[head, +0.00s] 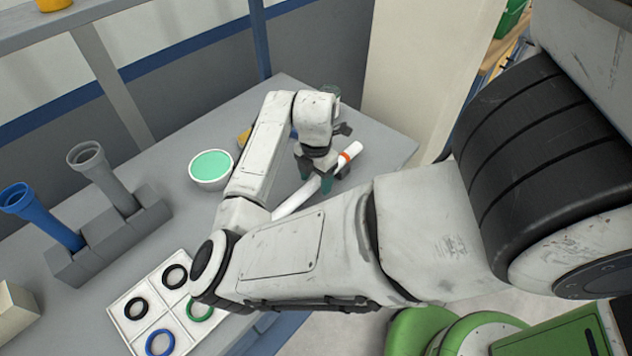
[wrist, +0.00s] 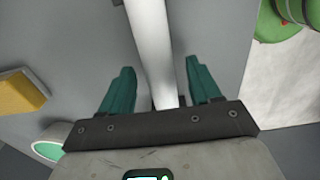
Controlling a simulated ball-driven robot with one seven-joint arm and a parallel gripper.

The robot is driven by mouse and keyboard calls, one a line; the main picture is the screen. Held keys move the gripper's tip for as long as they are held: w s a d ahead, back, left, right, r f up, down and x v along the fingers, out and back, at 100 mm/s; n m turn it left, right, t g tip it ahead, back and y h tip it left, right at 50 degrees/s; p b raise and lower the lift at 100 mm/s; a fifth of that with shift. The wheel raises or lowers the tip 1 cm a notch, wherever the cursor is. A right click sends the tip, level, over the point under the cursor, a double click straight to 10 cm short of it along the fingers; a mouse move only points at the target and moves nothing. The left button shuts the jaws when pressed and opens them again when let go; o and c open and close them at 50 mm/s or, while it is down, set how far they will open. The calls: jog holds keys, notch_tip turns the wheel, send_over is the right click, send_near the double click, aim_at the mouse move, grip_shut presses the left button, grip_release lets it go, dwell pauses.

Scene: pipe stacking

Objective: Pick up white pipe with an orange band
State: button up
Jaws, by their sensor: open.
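The white pipe with an orange band (head: 291,200) lies on the grey table in the head view, slanting up to the right, with the band near its upper right end. My arm hides part of it. My gripper (head: 325,184) is at the pipe, its teal fingers pointing down. In the wrist view the white pipe (wrist: 152,45) runs between the two open fingers of my gripper (wrist: 154,85), with gaps on both sides. The orange band is not seen in the wrist view.
A white bowl with a green inside (head: 211,167) stands left of my arm. A grey rack (head: 110,235) holds a blue pipe (head: 42,217) and a grey pipe (head: 103,177). A white tray (head: 127,299) holds several rings. A yellow object (wrist: 22,92) lies left in the wrist view.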

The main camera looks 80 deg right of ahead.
grip_shut()
dwell(0.6)
jog(key=shift+r, duration=0.1)
jog(key=shift+r, duration=0.25)
jog(key=s+a+r+p, duration=0.1)
jog(key=s+a+r, duration=0.3)
jog(key=a+r, duration=0.8)
jog(key=shift+s+a+r+p, duration=0.2)
jog(key=shift+a+p, duration=0.2)
jog(key=shift+a, duration=0.3)
